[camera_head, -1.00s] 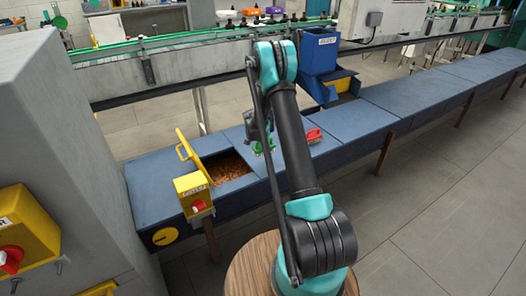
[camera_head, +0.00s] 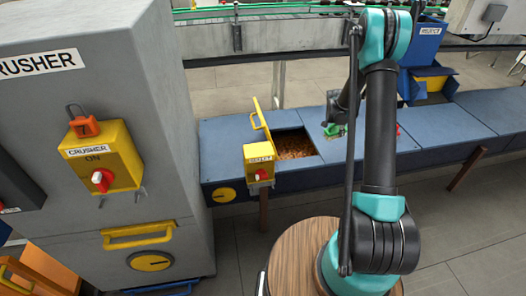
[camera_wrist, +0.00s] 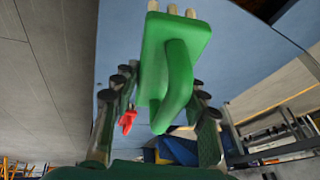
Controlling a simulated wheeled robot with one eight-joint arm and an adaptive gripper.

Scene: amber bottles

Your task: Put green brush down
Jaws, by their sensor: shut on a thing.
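The green brush (camera_wrist: 175,65) fills the middle of the wrist view, its pale bristle tufts at the top against the blue surface. My gripper (camera_wrist: 157,125) is shut on its handle, with one finger on either side. In the head view the gripper (camera_head: 338,112) is low over the blue bench top (camera_head: 362,156), right of the open hatch. A little of the green brush (camera_head: 333,130) shows below it. Whether the bristles touch the bench, I cannot tell. A red brush (camera_head: 397,130) is mostly hidden behind my arm; a red piece (camera_wrist: 127,120) also shows in the wrist view.
The open hatch (camera_head: 294,144) holds brown bits, with its yellow lid (camera_head: 262,118) raised. A yellow switch box (camera_head: 259,162) stands at its front. The grey crusher cabinet (camera_head: 100,200) is at left. A blue bin (camera_head: 424,50) stands behind, at right.

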